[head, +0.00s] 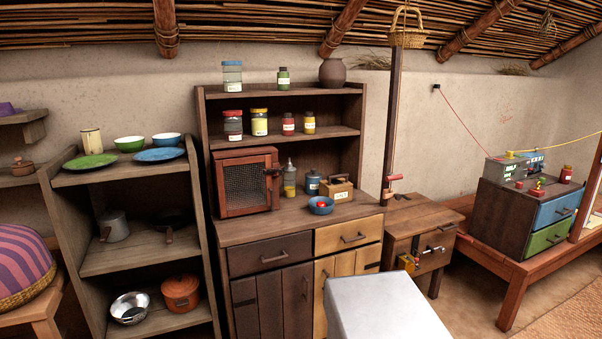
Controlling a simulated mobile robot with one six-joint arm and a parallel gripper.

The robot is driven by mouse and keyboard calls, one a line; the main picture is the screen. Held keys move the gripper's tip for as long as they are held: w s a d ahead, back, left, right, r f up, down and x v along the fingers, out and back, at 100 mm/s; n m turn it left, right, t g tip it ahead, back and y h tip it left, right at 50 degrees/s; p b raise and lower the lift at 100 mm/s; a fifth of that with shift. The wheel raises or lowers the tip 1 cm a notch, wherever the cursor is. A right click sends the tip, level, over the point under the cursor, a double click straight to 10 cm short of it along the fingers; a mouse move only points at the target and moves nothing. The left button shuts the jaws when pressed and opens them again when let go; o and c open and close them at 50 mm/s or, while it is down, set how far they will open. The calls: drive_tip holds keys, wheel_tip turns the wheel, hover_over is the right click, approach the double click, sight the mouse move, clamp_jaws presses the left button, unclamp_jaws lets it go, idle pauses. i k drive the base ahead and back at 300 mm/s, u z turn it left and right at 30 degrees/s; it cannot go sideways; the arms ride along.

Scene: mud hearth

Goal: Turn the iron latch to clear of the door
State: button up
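A small red-brown cabinet with a wire-mesh door (244,187) stands on the wooden sideboard, and the door looks shut. A small dark iron latch (273,172) sits at the door's right edge, about mid-height. It appears to lie roughly level across the edge, but it is too small to tell its exact angle. My gripper is not in view.
Jars line the shelf (340,130) above. A wooden stand (425,215) with metal fittings is further right.

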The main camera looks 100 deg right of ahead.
sight(280, 171)
drive_tip(key=u, duration=0.3)
drive_tip(key=k, duration=0.4)
drive_tip(key=z, duration=2.1)
drive_tip(key=i, duration=1)
drive_tip(key=z, duration=0.15)
drive_tip(key=k, duration=0.3)
